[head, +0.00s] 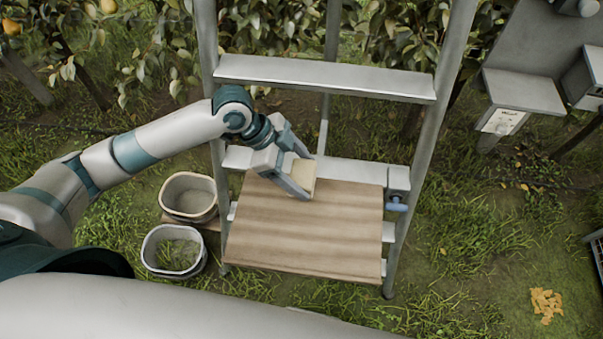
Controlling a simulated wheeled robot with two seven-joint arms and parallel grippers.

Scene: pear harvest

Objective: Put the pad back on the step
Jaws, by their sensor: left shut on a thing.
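My left gripper (298,176) is shut on a small pale tan pad (304,172). It holds the pad over the back part of the wooden board step (300,225) of the grey ladder. I cannot tell whether the pad touches the board. The gripper's fingers cover part of the pad. A bare metal rung (325,78) crosses the ladder above and behind the gripper. My right gripper does not show.
A beige bucket (189,211) and a grey bucket (152,262) stand left of the ladder. A blue knob (397,206) sits at the step's right side. A grey box with a label (502,122) is at the right. Yellowish scraps (546,304) lie on the grass.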

